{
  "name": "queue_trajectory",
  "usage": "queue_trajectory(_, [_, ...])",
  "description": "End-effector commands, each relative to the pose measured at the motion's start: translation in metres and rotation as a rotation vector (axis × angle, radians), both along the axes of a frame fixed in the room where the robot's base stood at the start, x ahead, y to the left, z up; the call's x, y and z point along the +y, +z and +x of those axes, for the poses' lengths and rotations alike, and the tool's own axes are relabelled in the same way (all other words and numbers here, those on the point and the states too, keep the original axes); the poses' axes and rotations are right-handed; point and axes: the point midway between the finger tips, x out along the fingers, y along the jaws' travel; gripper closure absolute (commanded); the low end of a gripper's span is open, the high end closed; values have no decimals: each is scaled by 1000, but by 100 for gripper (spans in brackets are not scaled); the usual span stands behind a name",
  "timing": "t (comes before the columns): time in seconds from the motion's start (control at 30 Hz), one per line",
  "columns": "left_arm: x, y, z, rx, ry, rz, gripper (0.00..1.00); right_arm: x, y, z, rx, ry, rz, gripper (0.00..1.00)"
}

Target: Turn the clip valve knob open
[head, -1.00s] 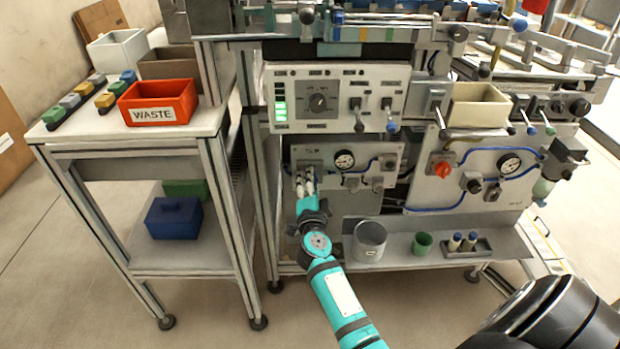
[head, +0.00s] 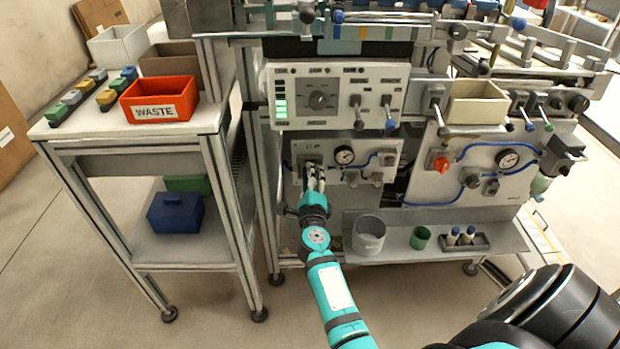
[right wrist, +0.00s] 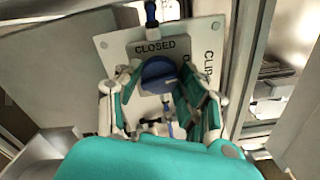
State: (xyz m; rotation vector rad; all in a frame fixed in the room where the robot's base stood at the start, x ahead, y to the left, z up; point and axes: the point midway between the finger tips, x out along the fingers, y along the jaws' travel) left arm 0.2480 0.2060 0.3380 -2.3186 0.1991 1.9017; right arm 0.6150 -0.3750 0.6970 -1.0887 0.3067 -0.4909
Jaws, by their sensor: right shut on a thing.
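The blue clip valve knob (right wrist: 158,75) sits on a pale plate (right wrist: 118,45) in the right wrist view. The word CLOSED is printed above it; lettering to its right is partly hidden by a finger. My right gripper (right wrist: 160,92) has one finger on each side of the knob and is shut on it. In the head view my right gripper (head: 315,176) reaches up to the small valve panel (head: 368,150), and the knob is hidden behind the fingers. My left gripper is not in view.
A pressure gauge (head: 344,155) and blue tubing are right of the gripper. A control panel (head: 340,95) with levers is above. A grey cup (head: 368,236) and a green cup (head: 420,238) stand on the shelf below. A cart with a red WASTE bin (head: 160,101) is at left.

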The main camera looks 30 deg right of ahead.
Motion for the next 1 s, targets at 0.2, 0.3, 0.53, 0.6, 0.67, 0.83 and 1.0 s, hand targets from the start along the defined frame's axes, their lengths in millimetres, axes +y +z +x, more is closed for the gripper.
queue_trajectory(0.2, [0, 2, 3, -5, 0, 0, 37, 0, -2, -1, -48, -1, 86, 93])
queue_trajectory(0.3, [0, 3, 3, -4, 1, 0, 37, 0, -2, -1, -62, -1, 109, 93])
queue_trajectory(0.53, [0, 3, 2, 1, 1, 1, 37, 0, -2, -1, -76, -1, 132, 93])
queue_trajectory(0.6, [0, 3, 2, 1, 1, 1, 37, 0, -2, -1, -77, -1, 133, 93])
queue_trajectory(0.67, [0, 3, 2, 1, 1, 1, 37, 0, -2, -1, -77, -1, 133, 93])
queue_trajectory(0.83, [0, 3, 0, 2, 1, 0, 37, 0, -2, -1, -76, -1, 132, 93])
queue_trajectory(1.0, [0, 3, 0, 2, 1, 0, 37, 0, -2, -1, -76, 0, 131, 44])
